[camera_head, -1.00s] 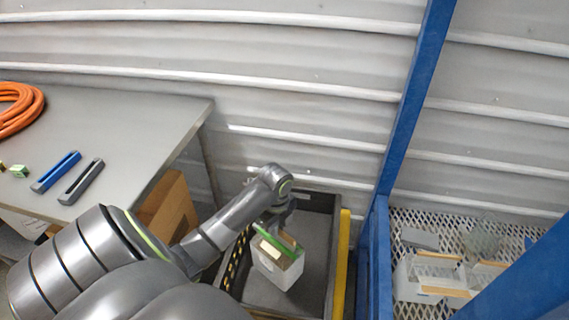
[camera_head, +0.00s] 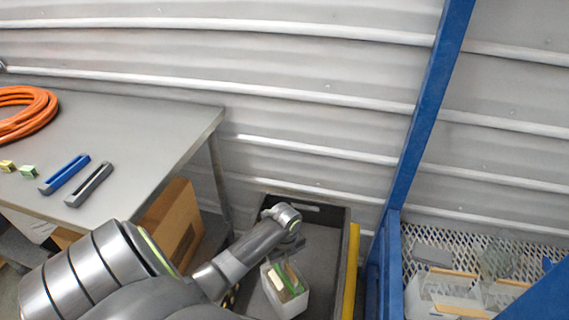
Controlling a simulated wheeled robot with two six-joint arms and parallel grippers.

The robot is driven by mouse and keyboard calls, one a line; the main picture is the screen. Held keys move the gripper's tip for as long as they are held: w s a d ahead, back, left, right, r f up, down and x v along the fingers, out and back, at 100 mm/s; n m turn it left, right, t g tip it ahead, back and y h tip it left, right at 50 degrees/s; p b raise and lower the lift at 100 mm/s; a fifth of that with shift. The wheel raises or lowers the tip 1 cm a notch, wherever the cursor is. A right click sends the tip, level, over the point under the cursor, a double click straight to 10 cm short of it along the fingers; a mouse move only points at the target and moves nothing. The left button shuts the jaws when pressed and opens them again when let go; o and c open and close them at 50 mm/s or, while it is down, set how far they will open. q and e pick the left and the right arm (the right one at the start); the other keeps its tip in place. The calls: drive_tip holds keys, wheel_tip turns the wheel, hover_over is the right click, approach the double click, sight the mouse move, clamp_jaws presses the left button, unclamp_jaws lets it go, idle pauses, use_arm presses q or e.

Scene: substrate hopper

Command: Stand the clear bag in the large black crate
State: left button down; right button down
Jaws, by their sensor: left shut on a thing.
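The clear bag (camera_head: 288,302) is a whitish see-through block with a green strip along its top and tan matter inside. It looks upright and shows within the outline of the large black crate (camera_head: 331,237), towards its near left part. I cannot tell whether its base touches the crate floor. My left gripper (camera_head: 283,265) reaches in from the left, above the bag, and is shut on its top. The fingertips are mostly hidden by my arm and the bag. My right gripper is not in view.
A yellow strip (camera_head: 350,275) runs along the crate's right side, beside a blue post (camera_head: 424,105). White-edged clear containers (camera_head: 447,287) stand on mesh at right. A grey table (camera_head: 130,130) holds an orange hose (camera_head: 27,112) and two bars. The crate's far part is empty.

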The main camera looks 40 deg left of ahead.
use_arm(q)
drive_tip(key=shift+w+f, duration=0.1)
drive_tip(key=shift+f, duration=1.25)
drive_tip(key=c, duration=1.9)
unclamp_jaws()
drive_tip(key=shift+f, duration=0.2)
drive_tip(key=shift+c, duration=0.2)
drive_tip(key=o, duration=0.4)
drive_tip(key=shift+r, duration=0.1)
wheel_tip(320, 180, up, 12)
drive_tip(key=shift+r, duration=0.1)
